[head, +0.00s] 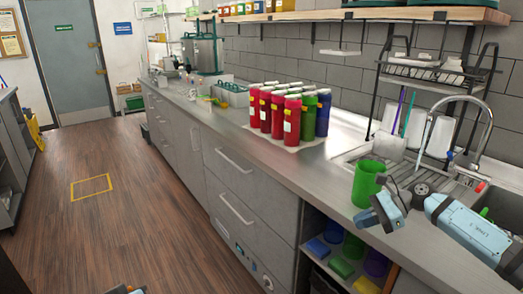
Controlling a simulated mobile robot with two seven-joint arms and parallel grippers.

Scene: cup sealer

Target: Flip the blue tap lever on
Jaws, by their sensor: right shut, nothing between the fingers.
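The tap (487,125) is a tall curved metal spout at the sink on the right. A small blue lever (450,156) shows near its base, and a red lever (480,187) sits lower and to the right. The exact angle of the blue lever is too small to tell. My right gripper (377,214) is shut and empty over the counter's front edge, in front of and to the left of both levers, and apart from them.
A green cup (367,184) stands close behind my right gripper. Red, green and blue bottles (280,112) stand on the counter to the left. A dish rack (440,75) hangs above the sink, with white containers (440,135) below. Open counter (335,180) lies left of the cup.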

